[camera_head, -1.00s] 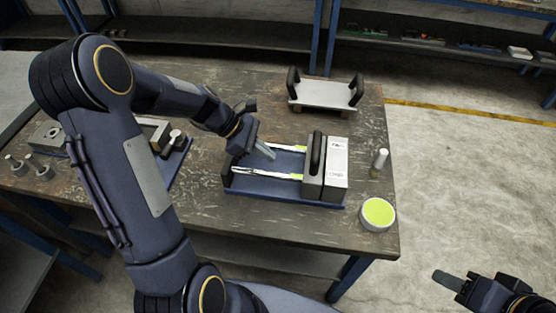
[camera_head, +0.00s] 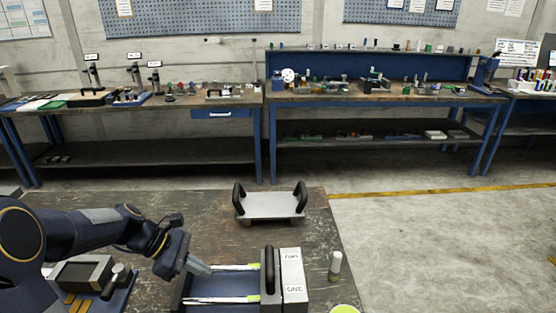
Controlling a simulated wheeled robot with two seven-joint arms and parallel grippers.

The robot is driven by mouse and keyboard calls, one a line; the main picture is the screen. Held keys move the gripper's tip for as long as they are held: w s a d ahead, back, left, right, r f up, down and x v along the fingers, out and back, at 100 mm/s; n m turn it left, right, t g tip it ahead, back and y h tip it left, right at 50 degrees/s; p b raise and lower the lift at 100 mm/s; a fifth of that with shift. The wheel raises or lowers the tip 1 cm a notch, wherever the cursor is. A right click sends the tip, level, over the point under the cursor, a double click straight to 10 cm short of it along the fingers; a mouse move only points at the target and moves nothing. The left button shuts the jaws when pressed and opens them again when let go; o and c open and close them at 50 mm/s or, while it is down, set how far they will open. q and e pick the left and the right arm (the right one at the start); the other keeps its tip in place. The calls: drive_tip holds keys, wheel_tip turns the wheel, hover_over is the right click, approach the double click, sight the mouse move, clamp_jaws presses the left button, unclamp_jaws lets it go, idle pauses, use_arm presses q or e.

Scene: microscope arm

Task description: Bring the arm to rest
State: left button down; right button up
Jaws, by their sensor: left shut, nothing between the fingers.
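My left arm (camera_head: 75,228) comes in from the left, low over the near table. My left gripper (camera_head: 197,267) is shut and empty, its fingertips above the left part of a blue tray device (camera_head: 222,288). The device carries two light rails with yellow-green ends and a grey block (camera_head: 293,277) with a black handle (camera_head: 269,270) on its right. I cannot tell whether the fingertips touch the device. My right gripper is out of view.
A metal tray with two black handles (camera_head: 271,206) stands at the table's far side. A grey cylinder (camera_head: 335,265) and a yellow-green disc (camera_head: 344,309) are at the right edge. A fixture (camera_head: 83,273) lies left. Benches (camera_head: 380,97) line the wall.

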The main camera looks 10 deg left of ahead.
use_arm(q)
drive_tip(key=s+d+r+m+y, duration=0.2)
drive_tip(key=s+d+r+m, duration=0.2)
drive_tip(key=s+r+m, duration=0.4)
drive_tip(key=s+d+f+m+t+y, duration=0.2)
drive_tip(key=s+m+t+y, duration=0.1)
drive_tip(key=s+m, duration=0.8)
drive_tip(key=shift+s+d, duration=0.2)
drive_tip(key=shift+s, duration=0.5)
